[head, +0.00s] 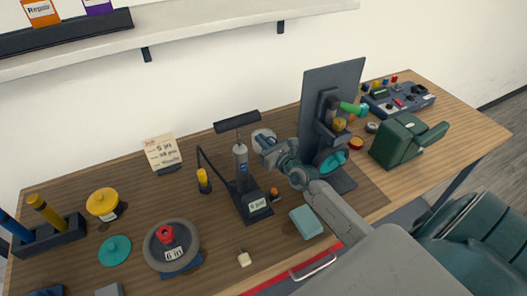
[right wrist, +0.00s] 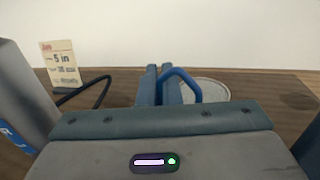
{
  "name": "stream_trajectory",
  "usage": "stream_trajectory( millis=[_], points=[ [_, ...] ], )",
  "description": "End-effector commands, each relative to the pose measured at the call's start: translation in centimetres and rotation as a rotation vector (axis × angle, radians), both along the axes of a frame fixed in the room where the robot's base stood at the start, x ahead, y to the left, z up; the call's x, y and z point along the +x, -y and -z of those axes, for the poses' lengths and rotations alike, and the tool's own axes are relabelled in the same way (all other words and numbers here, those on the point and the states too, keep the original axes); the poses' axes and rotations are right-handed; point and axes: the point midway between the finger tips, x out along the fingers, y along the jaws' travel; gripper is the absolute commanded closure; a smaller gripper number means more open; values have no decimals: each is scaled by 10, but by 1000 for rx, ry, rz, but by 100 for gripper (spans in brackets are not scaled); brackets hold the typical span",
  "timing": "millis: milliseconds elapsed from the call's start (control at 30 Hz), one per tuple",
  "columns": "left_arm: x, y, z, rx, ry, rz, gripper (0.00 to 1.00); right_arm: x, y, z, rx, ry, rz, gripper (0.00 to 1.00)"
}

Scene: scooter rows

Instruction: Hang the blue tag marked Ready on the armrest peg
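My right gripper (right wrist: 160,72) shows in the right wrist view with its two fingers close together. A blue loop (right wrist: 184,76) comes out between and beside the fingers, and I take it for part of the blue tag. The tag's face and the word Ready are hidden. In the head view my right gripper (head: 262,142) is above the bench, just right of the grey pump. Teal seat parts (head: 485,240) show at the lower right. I cannot pick out the armrest peg for certain. My left gripper is out of view.
The grey pump (head: 241,165) stands left of my right gripper. A dark upright panel (head: 328,85) with a stand is to its right, and a dark green block (head: 400,140) lies further right. A teal cloth-like block (head: 306,222) lies near the front edge.

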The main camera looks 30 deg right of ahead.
Motion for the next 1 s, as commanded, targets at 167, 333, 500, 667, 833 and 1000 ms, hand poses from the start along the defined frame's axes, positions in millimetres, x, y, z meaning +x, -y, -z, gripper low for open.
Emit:
stream_trajectory(
  millis=[167,333,500,667,833,1000],
  points=[
    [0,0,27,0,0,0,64,0,0,28,1,0,0,100],
    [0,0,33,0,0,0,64,-4,-1,35,1,0,0,100],
    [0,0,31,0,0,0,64,-4,0,33,1,0,0,100],
    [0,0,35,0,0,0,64,-4,0,38,0,0,0,100],
    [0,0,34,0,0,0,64,-4,0,36,0,0,0,74],
    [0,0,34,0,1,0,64,-4,0,36,0,0,0,74]
  ],
)
